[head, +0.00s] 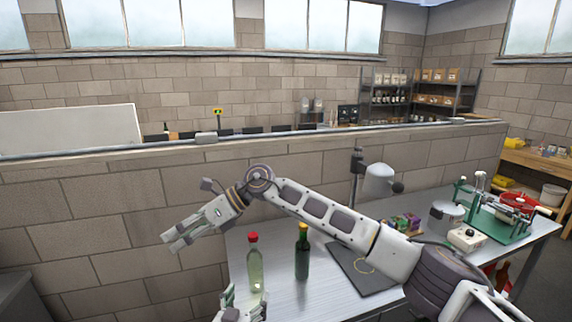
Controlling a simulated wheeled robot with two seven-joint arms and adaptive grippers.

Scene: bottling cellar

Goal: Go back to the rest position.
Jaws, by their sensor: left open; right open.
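My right gripper (176,243) is open and empty. Its arm comes in from the right, crosses over the metal table (310,297), and ends left of the table's edge, in front of the block wall. My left gripper (244,302) is open at the bottom edge of the view, by the lower part of a clear bottle with a red cap (254,266). Most of this gripper is cut off, and I cannot tell whether it touches the bottle. A dark green bottle (302,255) stands upright on the table to the right, apart from both grippers.
A dark mat (350,263) lies under a lamp (379,172). Small colourful boxes (403,223), a metal pot (446,215), a white device (466,238) and a green-based machine (500,228) stand on the table's right. A low block wall (95,220) runs behind the table.

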